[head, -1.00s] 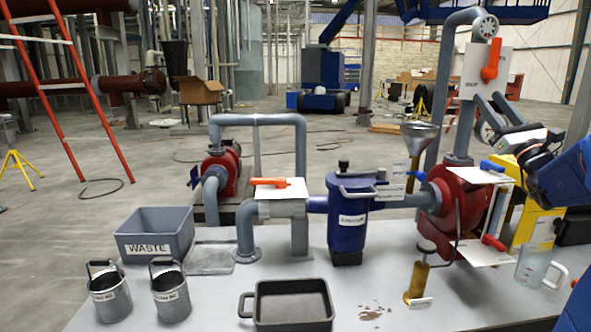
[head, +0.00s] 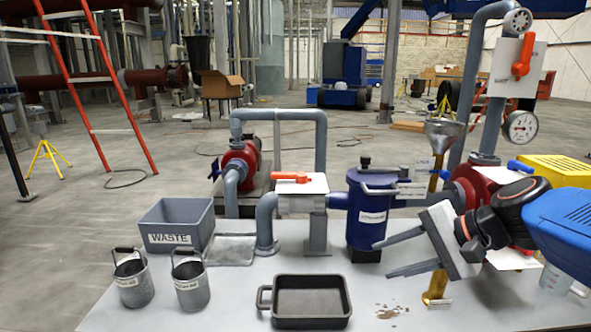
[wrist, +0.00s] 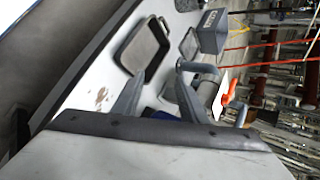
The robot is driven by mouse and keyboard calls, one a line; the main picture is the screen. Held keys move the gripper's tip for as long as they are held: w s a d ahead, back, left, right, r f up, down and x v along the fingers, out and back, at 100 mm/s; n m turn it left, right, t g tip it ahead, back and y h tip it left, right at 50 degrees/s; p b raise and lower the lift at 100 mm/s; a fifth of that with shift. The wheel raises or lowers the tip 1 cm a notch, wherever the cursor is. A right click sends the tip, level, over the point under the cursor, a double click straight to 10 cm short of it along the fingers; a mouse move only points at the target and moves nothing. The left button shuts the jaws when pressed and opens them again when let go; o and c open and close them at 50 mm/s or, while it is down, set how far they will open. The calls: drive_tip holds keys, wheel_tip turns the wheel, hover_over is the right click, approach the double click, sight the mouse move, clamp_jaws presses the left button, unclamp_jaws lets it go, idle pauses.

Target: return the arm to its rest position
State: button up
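My gripper (head: 388,257) is at the right of the head view, above the grey table and in front of the red pump (head: 470,185). Its two grey fingers point left, stand apart and have nothing between them. In the wrist view the open fingers (wrist: 158,98) reach toward the table, with the black tray beyond them. My blue and black arm comes in from the right edge and hides part of the red pump, the brass pump-like tool (head: 436,286) and the clear jug (head: 553,280).
The blue strainer (head: 368,218) stands just left of my gripper. A brown spill (head: 388,312) lies right of the tray. A gauge (head: 520,126) and funnel (head: 443,133) rise behind.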

drive_tip(key=s+d+f+n+g+h, duration=0.1)
drive_tip(key=s+d+f+n+h, duration=0.7)
drive_tip(key=s, duration=0.4)
wheel_tip(320, 180, down, 2)
drive_tip(key=shift+d+f+n, duration=0.15)
drive_tip(key=shift+d+n, duration=0.4)
drive_tip(key=shift+n, duration=0.45)
